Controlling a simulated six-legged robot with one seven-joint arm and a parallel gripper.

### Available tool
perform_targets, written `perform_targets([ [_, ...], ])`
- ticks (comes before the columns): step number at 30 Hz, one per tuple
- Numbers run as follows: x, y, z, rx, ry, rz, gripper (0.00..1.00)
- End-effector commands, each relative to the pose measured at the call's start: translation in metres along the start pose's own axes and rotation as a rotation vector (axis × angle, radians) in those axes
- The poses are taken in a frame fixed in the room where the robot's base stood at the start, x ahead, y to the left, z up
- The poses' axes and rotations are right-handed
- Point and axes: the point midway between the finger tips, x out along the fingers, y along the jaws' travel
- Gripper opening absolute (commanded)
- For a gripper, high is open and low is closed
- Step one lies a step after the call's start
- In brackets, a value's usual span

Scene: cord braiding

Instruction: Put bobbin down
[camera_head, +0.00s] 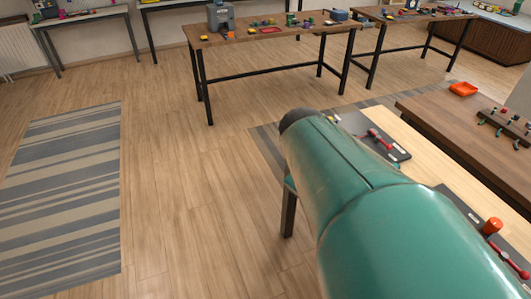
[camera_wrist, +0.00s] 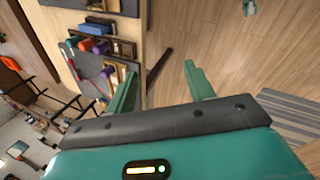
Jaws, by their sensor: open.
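My gripper (camera_wrist: 160,72) is open in the wrist view, its two green fingers spread with nothing between them. The fingers are over the edge of the workbench (camera_wrist: 151,30), with floor beyond. No thing is clearly the bobbin. Blue, purple and orange pieces (camera_wrist: 97,45) sit in a holder on the bench, left of the fingers. In the head view my green arm hides much of the workbench (camera_head: 425,155). An orange cylinder (camera_head: 492,227) stands there, and a red-handled piece (camera_head: 381,139) lies farther back.
A long wooden table (camera_head: 270,35) stands at the back. The floor at left, with a striped rug (camera_head: 70,190), is clear.

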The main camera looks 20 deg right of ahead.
Motion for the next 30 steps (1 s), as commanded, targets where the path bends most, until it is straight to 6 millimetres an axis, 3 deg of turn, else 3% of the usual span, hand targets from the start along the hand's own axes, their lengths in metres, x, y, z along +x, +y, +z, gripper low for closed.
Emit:
perform_targets([
  [6, -0.044, -0.039, 0.001, 0.253, 0.23, -0.04, 0.53],
  [12, -0.068, -0.066, 0.006, 0.435, 0.388, -0.171, 0.53],
  [30, -0.074, -0.073, 0.007, 0.495, 0.426, -0.227, 0.53],
])
